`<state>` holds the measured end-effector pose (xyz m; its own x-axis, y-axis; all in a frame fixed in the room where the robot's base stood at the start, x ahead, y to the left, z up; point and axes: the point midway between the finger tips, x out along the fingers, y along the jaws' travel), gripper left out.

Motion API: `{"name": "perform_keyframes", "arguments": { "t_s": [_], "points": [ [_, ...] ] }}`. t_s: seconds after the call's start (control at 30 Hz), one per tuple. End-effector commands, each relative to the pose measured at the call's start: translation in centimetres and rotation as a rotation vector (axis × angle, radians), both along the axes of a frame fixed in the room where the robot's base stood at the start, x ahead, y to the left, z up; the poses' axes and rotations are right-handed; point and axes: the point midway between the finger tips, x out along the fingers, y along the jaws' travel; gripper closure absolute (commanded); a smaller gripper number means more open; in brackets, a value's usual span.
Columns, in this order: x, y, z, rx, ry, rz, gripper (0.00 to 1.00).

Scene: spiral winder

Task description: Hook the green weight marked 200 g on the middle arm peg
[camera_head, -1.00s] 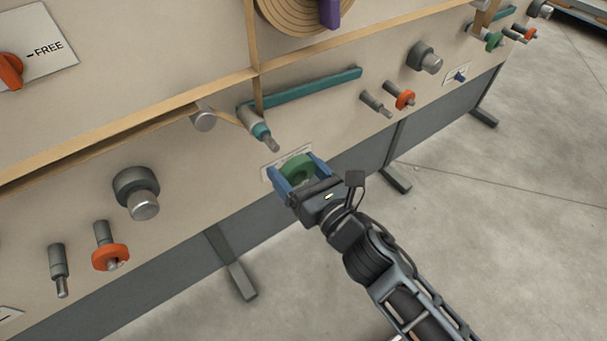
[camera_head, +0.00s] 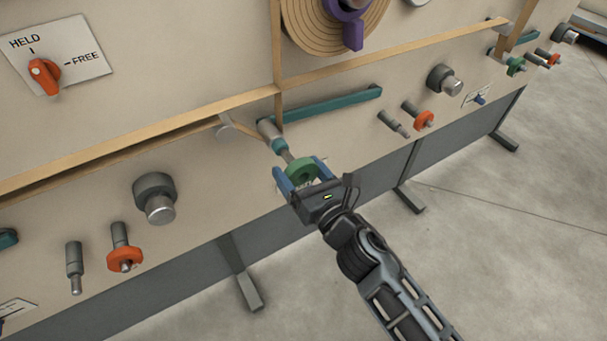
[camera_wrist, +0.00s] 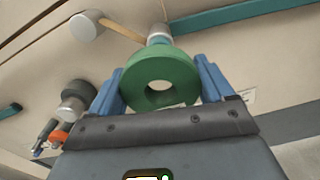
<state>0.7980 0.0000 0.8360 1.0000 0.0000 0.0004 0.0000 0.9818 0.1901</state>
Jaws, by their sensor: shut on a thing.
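My gripper (camera_head: 306,181) has blue fingers and is shut on the green weight (camera_head: 300,169), a ring with a hole through its middle. The wrist view shows the green weight (camera_wrist: 160,80) between the two blue fingers, its hole facing the camera. The middle arm peg (camera_head: 281,150), grey with a teal collar, juts from the panel just beyond the weight. In the wrist view the peg (camera_wrist: 159,36) shows behind the weight's upper edge. The peg's tip is close to the weight's upper left in the head view; I cannot tell whether they touch. The 200 g mark is not readable.
A teal bar (camera_head: 330,104) runs right from the peg. An orange weight (camera_head: 125,259) hangs on a peg at lower left, and another orange weight (camera_head: 424,120) is at right. Grey knobs (camera_head: 155,196) stick out of the panel. Open floor (camera_head: 490,230) lies at right.

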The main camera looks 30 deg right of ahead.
Motion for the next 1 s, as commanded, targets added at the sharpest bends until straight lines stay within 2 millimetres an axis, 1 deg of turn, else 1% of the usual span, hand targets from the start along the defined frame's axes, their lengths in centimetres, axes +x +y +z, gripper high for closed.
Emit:
{"name": "perform_keyframes", "arguments": {
  "t_s": [0.1, 0.7, 0.9, 1.0],
  "points": [
    [1.0, 0.0, 0.2, 0.001, -0.002, 0.001, 0.94],
    [5.2, 0.0, 0.1, 0.000, -0.001, 0.001, 0.94],
    [6.2, 0.0, 0.1, 0.000, -0.001, 0.001, 0.94],
    [6.4, 0.0, -0.3, 0.000, 0.000, 0.001, 0.94]
  ]
}}
